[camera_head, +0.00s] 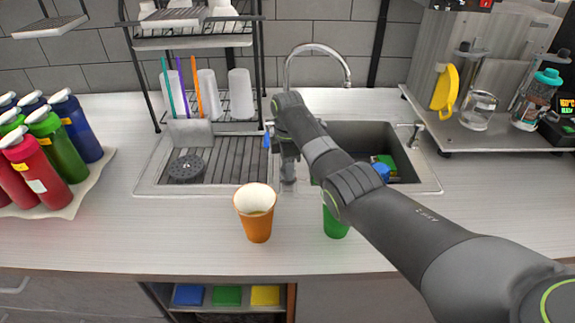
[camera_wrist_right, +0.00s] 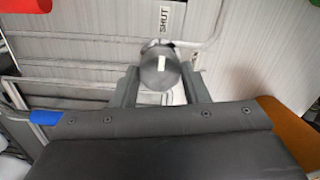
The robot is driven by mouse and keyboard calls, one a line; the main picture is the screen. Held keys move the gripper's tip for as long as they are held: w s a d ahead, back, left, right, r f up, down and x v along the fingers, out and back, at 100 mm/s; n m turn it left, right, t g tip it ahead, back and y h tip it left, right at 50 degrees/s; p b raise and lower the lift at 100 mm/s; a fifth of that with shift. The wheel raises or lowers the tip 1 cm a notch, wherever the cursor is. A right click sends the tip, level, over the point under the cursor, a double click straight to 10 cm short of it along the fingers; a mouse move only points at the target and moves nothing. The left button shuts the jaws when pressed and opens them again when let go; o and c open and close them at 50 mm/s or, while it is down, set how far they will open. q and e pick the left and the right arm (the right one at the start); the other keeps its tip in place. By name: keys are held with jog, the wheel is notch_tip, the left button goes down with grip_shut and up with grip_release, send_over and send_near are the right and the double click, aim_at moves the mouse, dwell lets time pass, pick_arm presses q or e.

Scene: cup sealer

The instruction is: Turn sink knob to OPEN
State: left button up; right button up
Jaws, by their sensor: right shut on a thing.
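The sink knob (camera_wrist_right: 160,69) is a round dark grey knob with a white stripe on its face, in the right wrist view. The stripe runs roughly up and down in that picture. A SHUT label (camera_wrist_right: 165,20) lies just beyond the knob, and a small green mark, too small to read, shows to its right. My right gripper (camera_wrist_right: 160,88) is shut on the knob, with one finger on each side. In the head view my right gripper (camera_head: 287,172) points down at the front of the sink (camera_head: 372,135), and the knob is hidden there. My left gripper is not in view.
An orange cup (camera_head: 257,222) stands close in front of my right gripper. A green cup (camera_head: 335,225) is partly behind my right arm. The curved faucet (camera_head: 318,50) rises behind the sink. A rack (camera_head: 195,42) with cups stands left. Bottles (camera_head: 70,125) fill the far left.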

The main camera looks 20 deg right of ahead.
jog(key=shift+r, duration=0.1)
jog(key=shift+r+m+p, duration=0.1)
jog(key=shift+m+p, duration=0.65)
jog(key=shift+m, duration=0.25)
jog(key=m+p, duration=0.1)
jog(key=m, duration=0.1)
jog(key=shift+m, duration=0.3)
jog(key=m+p, duration=0.2)
jog(key=m, duration=0.3)
jog(key=shift+w, duration=0.1)
jog(key=m+p, duration=0.1)
jog(key=m, duration=0.3)
jog(key=shift+m, duration=2)
jog(key=shift+m+p, duration=0.3)
jog(key=o, duration=1)
